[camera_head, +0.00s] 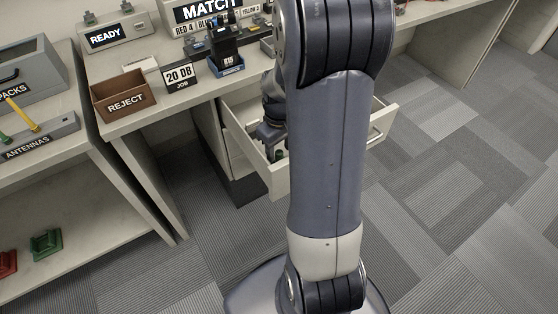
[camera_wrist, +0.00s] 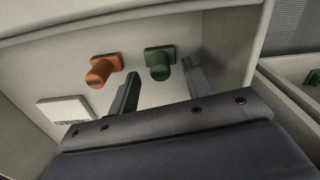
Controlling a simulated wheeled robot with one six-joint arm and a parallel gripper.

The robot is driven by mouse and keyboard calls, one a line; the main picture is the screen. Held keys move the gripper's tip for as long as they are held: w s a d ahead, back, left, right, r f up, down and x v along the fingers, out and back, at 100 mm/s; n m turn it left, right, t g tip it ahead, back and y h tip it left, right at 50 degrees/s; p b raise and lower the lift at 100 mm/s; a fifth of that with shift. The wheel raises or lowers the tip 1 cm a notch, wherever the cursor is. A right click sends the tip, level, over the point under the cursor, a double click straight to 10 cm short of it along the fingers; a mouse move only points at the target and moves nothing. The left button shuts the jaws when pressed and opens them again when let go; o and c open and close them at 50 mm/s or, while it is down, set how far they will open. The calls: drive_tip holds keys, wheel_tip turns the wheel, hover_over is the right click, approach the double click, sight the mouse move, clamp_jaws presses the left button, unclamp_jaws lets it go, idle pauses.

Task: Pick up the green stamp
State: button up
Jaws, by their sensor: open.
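The green stamp (camera_wrist: 158,62) stands in an open drawer (camera_wrist: 170,20) in the wrist view, near the drawer wall at the top of the picture. My gripper (camera_wrist: 160,70) is open above the drawer floor, with the green stamp showing between the fingertips, nearer the right one. I see no contact between fingers and stamp. In the head view my gripper (camera_head: 272,132) reaches down into the drawer (camera_head: 250,160); my arm hides much of the inside.
An orange stamp (camera_wrist: 103,70) stands left of the green one, just outside the left finger. A flat white block (camera_wrist: 67,110) lies farther left. The drawer walls are close around. A reject bin (camera_head: 124,98) and a radio (camera_head: 224,48) stand on the counter above.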

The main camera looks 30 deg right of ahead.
drive_tip(key=shift+f, duration=1.5)
drive_tip(key=shift+c, duration=0.4)
clamp_jaws()
